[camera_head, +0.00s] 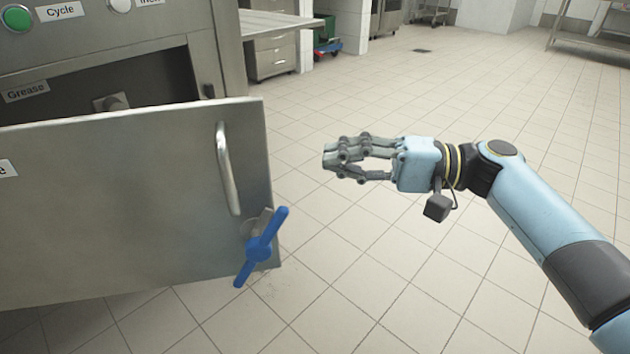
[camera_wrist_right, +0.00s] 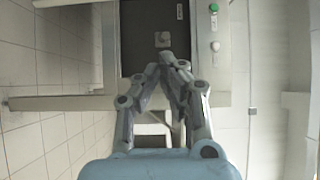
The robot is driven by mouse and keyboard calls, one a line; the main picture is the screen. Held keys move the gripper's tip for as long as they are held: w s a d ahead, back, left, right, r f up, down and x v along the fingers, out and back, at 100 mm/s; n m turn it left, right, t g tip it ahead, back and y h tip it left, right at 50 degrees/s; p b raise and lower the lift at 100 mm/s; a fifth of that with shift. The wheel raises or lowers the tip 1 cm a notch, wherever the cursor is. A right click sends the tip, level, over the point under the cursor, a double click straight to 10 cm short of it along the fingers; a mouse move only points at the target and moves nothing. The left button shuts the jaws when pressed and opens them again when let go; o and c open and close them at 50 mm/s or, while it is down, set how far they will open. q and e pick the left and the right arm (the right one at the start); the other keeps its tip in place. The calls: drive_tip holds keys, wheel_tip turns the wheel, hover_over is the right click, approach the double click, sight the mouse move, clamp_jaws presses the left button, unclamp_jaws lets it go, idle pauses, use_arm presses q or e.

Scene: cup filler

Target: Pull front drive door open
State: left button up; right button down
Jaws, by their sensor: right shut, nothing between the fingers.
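The front drive door (camera_head: 110,210) is a grey metal panel standing partly open from the machine in the head view, with a dark gap behind its top edge. It has a vertical metal handle (camera_head: 229,170) and a blue latch lever (camera_head: 261,248), tilted, near its lower right corner. My right gripper (camera_head: 328,157) is shut and empty, to the right of the handle and apart from it. In the right wrist view my gripper (camera_wrist_right: 168,60) has its fingertips together, and the door (camera_wrist_right: 60,103) shows nearly edge-on at the left. My left gripper is out of view.
The machine front has a green button (camera_head: 16,18) labelled Cycle and a dark recess labelled Grease with a knob (camera_head: 112,102). Open tiled floor (camera_head: 420,270) lies around my right arm. A drawer unit (camera_head: 271,55) stands further back.

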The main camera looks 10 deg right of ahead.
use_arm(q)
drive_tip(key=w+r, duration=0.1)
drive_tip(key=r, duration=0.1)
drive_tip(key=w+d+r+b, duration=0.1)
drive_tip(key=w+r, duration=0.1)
use_arm(e)
drive_tip(key=s+a, duration=0.1)
drive_tip(key=a, duration=0.7)
drive_tip(key=shift+s+a, duration=0.2)
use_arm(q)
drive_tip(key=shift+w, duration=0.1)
use_arm(e)
drive_tip(key=shift+s+f, duration=0.1)
